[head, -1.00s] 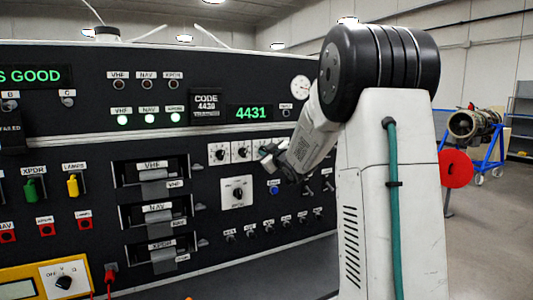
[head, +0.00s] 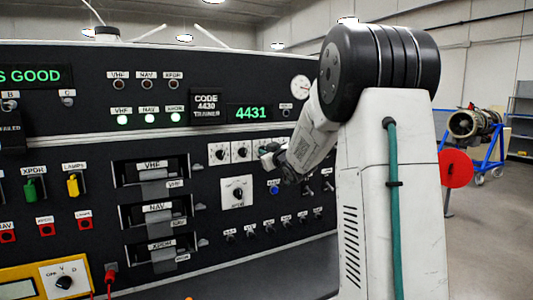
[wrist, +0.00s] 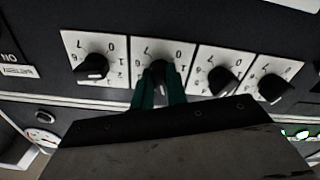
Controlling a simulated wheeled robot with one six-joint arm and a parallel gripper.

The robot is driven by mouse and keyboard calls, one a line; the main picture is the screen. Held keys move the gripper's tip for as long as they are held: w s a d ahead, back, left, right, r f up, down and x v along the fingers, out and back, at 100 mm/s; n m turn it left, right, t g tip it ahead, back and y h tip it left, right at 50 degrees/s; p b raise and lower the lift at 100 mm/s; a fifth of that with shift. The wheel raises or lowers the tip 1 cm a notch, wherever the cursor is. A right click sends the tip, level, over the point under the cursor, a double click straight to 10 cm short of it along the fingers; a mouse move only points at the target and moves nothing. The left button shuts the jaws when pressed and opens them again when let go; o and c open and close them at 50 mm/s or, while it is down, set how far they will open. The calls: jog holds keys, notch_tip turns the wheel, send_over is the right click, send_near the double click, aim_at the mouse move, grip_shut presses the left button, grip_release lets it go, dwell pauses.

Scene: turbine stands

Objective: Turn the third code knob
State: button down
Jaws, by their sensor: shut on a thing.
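The row of code knobs is on the dark panel below the green display (head: 249,112), which reads 4431. In the head view the first knob (head: 219,153) and second knob (head: 239,151) show on white dials. The third knob is mostly hidden there by my gripper (head: 268,152). The wrist view is upside down and shows several numbered dials. The third knob (wrist: 159,66) is second from the left in it. My gripper (wrist: 160,92) has its green fingers shut on either side of this knob. The fourth knob (wrist: 94,66) is beside it, apart from the fingers.
A placard (head: 206,106) left of the display reads CODE 4430 TRAINER. A larger single knob (head: 237,190) is below the code row, with a blue button (head: 275,189) and small switches nearby.

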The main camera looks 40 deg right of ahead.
jog(key=c, duration=1.4)
grip_release()
jog(key=shift+s, duration=0.1)
jog(key=v, duration=0.7)
jog(key=shift+s, duration=0.35)
jog(key=shift+a+f, duration=0.1)
